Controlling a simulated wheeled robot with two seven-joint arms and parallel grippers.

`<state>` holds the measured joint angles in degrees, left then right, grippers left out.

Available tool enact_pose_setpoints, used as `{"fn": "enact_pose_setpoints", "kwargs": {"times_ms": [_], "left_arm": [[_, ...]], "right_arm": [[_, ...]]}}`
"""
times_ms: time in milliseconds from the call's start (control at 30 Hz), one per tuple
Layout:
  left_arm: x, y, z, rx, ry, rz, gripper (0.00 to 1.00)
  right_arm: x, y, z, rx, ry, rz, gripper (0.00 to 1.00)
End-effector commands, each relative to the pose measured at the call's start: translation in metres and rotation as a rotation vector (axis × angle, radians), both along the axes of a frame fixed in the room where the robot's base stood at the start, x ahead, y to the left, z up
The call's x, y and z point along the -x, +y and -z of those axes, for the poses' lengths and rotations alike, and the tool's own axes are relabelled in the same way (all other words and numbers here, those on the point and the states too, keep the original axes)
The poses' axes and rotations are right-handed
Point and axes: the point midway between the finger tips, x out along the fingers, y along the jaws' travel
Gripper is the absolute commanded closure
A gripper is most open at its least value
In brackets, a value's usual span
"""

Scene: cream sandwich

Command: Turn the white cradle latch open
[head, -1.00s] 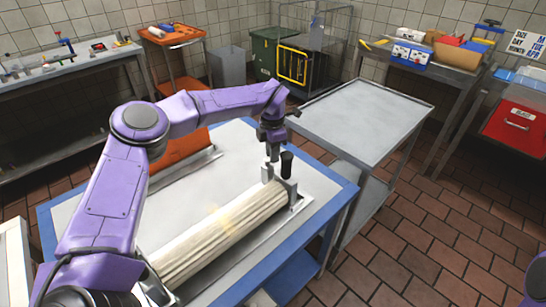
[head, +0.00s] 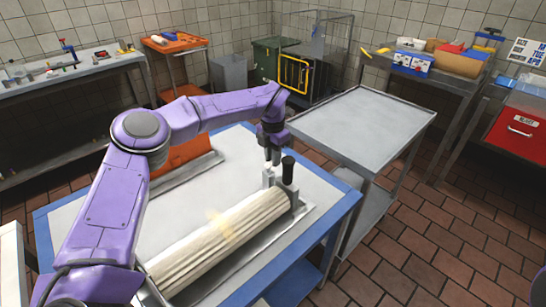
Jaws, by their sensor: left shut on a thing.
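The cream ribbed roll (head: 225,240) lies in a grey metal cradle (head: 262,246) on the blue-edged table (head: 345,212). My left gripper (head: 271,163) points down from above at this end. It is shut on the white latch, which is partly hidden by the fingers. How far the latch is turned is too small to tell. My right gripper is out of view; only a purple bit of my right arm shows at the lower right edge.
A bare grey steel cart (head: 365,125) stands just right of the table. A small orange-topped cart (head: 175,41), a green bin (head: 275,58) and a wire cage stand at the back. The table's middle is mostly clear.

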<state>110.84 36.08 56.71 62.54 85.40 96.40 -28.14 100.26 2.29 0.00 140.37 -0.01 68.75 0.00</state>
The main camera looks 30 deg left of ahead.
Motion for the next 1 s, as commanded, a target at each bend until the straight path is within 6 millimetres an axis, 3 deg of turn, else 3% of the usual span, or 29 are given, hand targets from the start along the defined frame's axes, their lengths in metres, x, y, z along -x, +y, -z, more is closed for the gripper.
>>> {"fn": "enact_pose_setpoints", "kwargs": {"times_ms": [167,200,233,267,600,1000], "left_arm": [[-0.001,0.001,-0.001,0.000,-0.003,-0.003,1.00],[-0.001,0.001,-0.001,0.000,-0.003,-0.003,0.66],[-0.001,0.001,-0.001,0.001,-0.003,-0.003,0.56],[-0.001,0.001,-0.001,0.001,-0.003,-0.003,0.53],[-0.001,0.000,-0.007,0.000,-0.003,0.000,0.53],[-0.001,0.001,-0.092,-0.002,-0.005,-0.003,0.53]], "right_arm": [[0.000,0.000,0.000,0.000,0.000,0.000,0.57],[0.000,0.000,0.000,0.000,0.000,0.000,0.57],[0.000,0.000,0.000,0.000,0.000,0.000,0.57],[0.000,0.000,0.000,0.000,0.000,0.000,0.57],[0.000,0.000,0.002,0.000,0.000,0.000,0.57],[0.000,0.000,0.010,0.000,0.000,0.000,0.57]]}}
